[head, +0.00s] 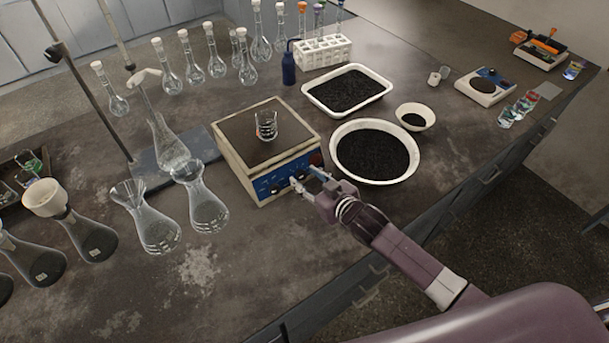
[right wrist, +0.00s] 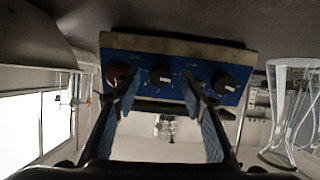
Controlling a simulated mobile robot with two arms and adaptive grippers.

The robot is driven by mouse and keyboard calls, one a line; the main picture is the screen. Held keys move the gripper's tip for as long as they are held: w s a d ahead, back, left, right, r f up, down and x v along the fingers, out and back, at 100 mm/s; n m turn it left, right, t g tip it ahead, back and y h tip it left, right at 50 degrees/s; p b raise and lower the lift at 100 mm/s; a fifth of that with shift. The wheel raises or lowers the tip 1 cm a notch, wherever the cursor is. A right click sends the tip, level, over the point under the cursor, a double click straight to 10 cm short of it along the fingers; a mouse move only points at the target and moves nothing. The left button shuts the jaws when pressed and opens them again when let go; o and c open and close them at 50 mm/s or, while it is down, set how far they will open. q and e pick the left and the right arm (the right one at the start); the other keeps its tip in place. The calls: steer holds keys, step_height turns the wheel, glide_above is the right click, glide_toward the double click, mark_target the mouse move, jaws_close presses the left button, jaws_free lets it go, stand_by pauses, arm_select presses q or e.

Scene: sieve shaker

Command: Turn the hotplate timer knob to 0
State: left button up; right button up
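The hotplate (head: 232,155) is a cream box with a dark top and a blue front panel (right wrist: 180,62). The panel carries a dark red knob (right wrist: 118,72), a black middle knob (right wrist: 162,75) and another black knob (right wrist: 222,82) in the right wrist view. The panel lettering is too small to read, so I cannot tell which knob is the timer. My right gripper (head: 306,186) is at the front panel. In the right wrist view its fingers (right wrist: 160,88) are apart, one on each side of the middle knob; contact is unclear. My left gripper is out of view.
A glass beaker (head: 266,126) stands on the hotplate top. Conical flasks (head: 207,207) stand close at its left. A round white bowl (head: 343,172) of black grains and a white tray (head: 380,85) are at its right. The counter in front of the hotplate is mostly clear.

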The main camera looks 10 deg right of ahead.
steer(key=shift+w+a+f, duration=0.2)
steer(key=shift+w+a, duration=0.05)
steer(key=shift+w, duration=0.3)
steer(key=shift+c, duration=0.3)
jaws_close()
steer(key=shift+n, duration=0.7)
steer(key=shift+o, duration=0.3)
jaws_free()
steer(key=shift+s, duration=0.1)
steer(key=v, duration=1.2)
